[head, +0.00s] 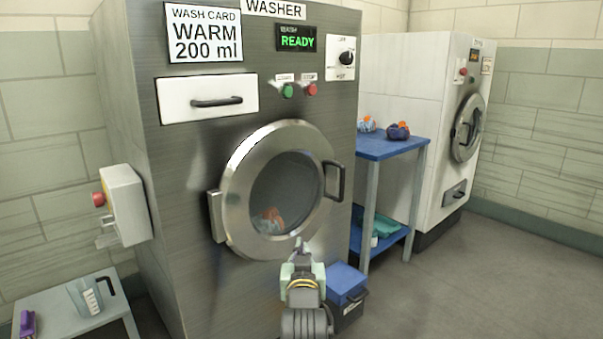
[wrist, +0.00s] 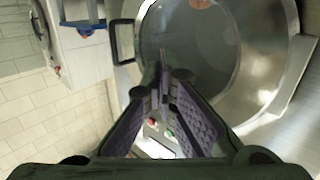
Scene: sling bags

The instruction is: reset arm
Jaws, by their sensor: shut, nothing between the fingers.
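My gripper (head: 299,246) is shut and empty in the head view, in front of the lower edge of the washer door. In the wrist view my gripper (wrist: 162,70) has its fingertips together, with the round door (wrist: 270,60) behind them. The steel washer (head: 185,190) stands in the middle of the head view. Its round door (head: 240,180) looks closed, with a dark handle (head: 334,181) on its right side. Orange and bluish items (head: 268,221) show through the glass. I cannot tell whether the gripper touches the door.
A blue-topped stand (head: 390,148) with two small bundles is right of the washer, before a white machine (head: 440,90). A blue bin (head: 346,283) sits on the floor beside my gripper. A side table (head: 60,308) with a jug (head: 86,297) is lower left. Floor at right is clear.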

